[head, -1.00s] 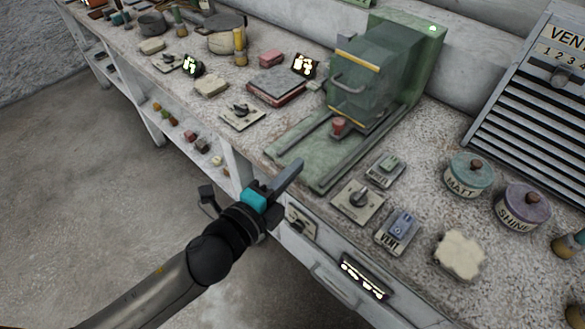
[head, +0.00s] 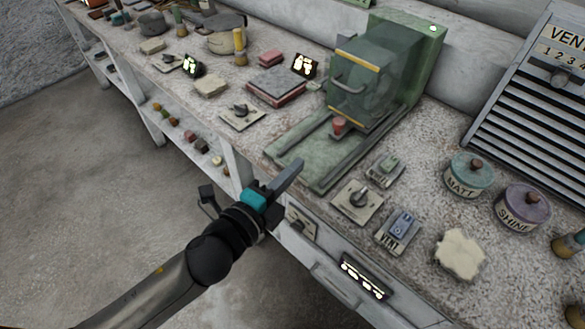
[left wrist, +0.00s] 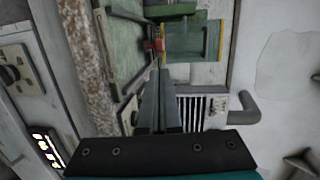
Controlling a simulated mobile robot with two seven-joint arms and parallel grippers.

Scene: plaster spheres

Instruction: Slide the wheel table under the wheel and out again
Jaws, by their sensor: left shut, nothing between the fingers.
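A green machine (head: 400,65) stands at the back of the bench, with a see-through hood (head: 362,85) over its middle. I cannot make out the wheel inside the hood. In front lies a green bed (head: 308,160) with two dark rails, running from the hood to the bench's front edge. A red knob (head: 339,125) sits at the bed's hood end and also shows in the left wrist view (left wrist: 157,44). I cannot tell the wheel table's outline from the bed. My left gripper (head: 290,172) is shut and empty at the bed's front end, apart from the knob; its fingers show in the left wrist view (left wrist: 158,100).
Right of the bed are a dial plate (head: 357,201), a VENT switch (head: 398,231) and lidded MATT (head: 470,175) and SHINE (head: 522,207) pots. A drawer handle (head: 335,290) juts from the bench front.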

